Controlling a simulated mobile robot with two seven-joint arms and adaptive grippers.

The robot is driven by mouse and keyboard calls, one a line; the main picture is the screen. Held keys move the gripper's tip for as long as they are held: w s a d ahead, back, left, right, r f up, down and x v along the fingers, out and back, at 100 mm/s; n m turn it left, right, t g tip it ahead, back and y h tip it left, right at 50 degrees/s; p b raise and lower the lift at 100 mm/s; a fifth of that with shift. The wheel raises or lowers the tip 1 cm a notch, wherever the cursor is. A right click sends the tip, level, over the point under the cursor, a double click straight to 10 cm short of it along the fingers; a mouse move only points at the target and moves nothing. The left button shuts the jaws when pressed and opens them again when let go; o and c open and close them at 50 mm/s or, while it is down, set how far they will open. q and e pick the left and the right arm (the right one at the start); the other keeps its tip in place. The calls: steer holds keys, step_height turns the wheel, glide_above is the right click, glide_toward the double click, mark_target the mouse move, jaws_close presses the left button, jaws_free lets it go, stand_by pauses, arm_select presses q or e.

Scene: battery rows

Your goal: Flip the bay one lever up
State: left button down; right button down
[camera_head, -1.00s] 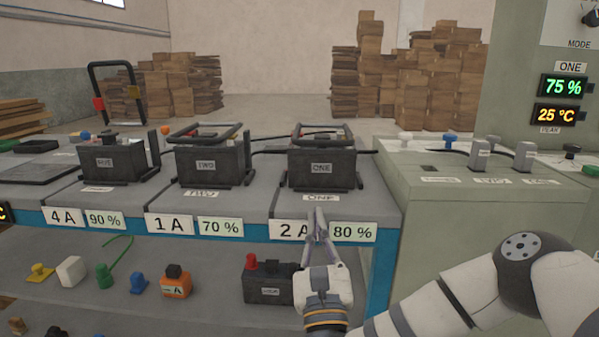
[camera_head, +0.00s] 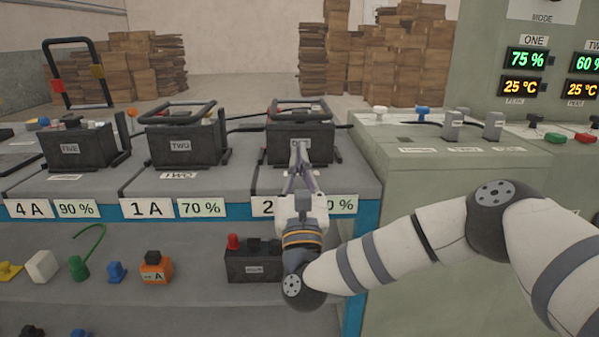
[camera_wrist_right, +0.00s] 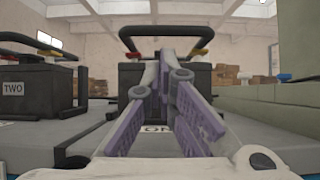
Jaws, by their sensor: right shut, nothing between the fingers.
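The bay one battery (camera_head: 284,153) is a dark box on the grey bench, its label mostly hidden behind my fingertips. Its lever, a black U-shaped handle (camera_head: 300,100), lies low over the box top. In the right wrist view, the lever (camera_wrist_right: 172,30) arches above and beyond my fingers. My right gripper (camera_head: 301,147) is shut and empty, its tips in front of the box, below the lever bar; I cannot tell whether they touch the box. It also shows in the right wrist view (camera_wrist_right: 163,62). My left gripper is not in view.
Battery TWO (camera_head: 182,145) with a low handle stands to the left. Farther left, another battery (camera_head: 75,146) has its handle (camera_head: 68,42) raised. A green-grey cabinet (camera_head: 440,185) with switches stands to the right. Loose parts and a battery (camera_head: 250,262) lie on the lower shelf.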

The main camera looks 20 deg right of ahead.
steer(key=shift+x, duration=2.15)
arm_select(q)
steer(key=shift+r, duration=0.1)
arm_select(e)
steer(key=shift+r, duration=0.1)
